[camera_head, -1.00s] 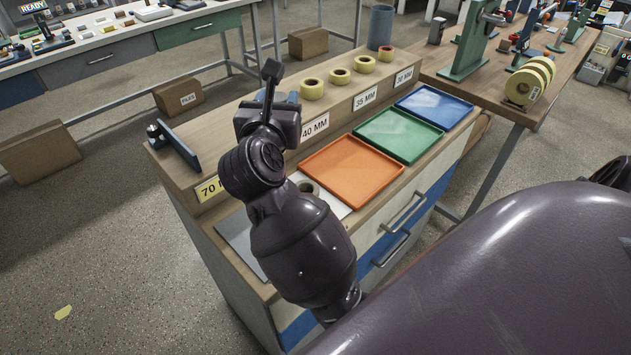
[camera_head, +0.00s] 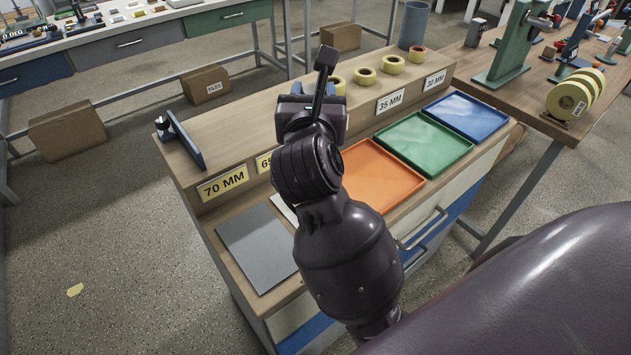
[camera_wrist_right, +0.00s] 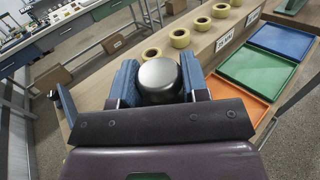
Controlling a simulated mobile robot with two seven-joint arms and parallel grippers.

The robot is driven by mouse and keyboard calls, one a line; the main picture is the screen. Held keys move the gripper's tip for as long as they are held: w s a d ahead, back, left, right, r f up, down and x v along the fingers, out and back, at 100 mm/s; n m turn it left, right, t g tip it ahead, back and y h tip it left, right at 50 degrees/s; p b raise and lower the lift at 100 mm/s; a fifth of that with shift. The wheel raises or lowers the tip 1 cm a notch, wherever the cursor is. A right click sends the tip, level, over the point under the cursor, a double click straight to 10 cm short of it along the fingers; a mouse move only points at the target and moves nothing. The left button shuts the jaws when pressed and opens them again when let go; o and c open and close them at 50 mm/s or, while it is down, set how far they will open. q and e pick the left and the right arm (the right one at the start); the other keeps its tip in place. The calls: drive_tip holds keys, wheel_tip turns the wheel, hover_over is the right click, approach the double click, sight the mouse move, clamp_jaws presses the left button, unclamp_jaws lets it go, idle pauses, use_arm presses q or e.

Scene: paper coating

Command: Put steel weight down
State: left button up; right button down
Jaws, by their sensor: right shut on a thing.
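My right gripper (camera_wrist_right: 158,76) is shut on the steel weight (camera_wrist_right: 160,82), a round grey metal piece with a smooth domed top. In the right wrist view it sits between the two blue fingers. In the head view my right gripper (camera_head: 298,90) is over the raised wooden shelf (camera_head: 237,125), behind the wrist, and the weight is hidden. I cannot tell whether the weight touches the shelf. My left gripper is not in view.
Several yellow tape rolls (camera_head: 365,75) stand along the shelf, right of my gripper. Orange (camera_head: 383,178), green (camera_head: 425,143) and blue (camera_head: 465,115) trays and a grey sheet (camera_head: 257,247) lie below. A dark blue stand (camera_head: 182,140) is at the shelf's left end; shelf between is bare.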

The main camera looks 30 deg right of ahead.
use_arm(q)
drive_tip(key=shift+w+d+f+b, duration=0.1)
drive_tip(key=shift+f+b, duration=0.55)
drive_tip(key=shift+b, duration=0.15)
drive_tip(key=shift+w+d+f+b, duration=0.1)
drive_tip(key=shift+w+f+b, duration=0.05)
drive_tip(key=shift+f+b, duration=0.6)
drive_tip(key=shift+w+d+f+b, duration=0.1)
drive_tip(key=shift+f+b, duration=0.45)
drive_tip(key=shift+b, duration=0.35)
use_arm(e)
wheel_tip(320, 180, down, 19)
drive_tip(key=shift+r, duration=0.2)
drive_tip(key=shift+d+f, duration=0.1)
drive_tip(key=shift+f, duration=0.05)
drive_tip(key=c, duration=0.6)
unclamp_jaws()
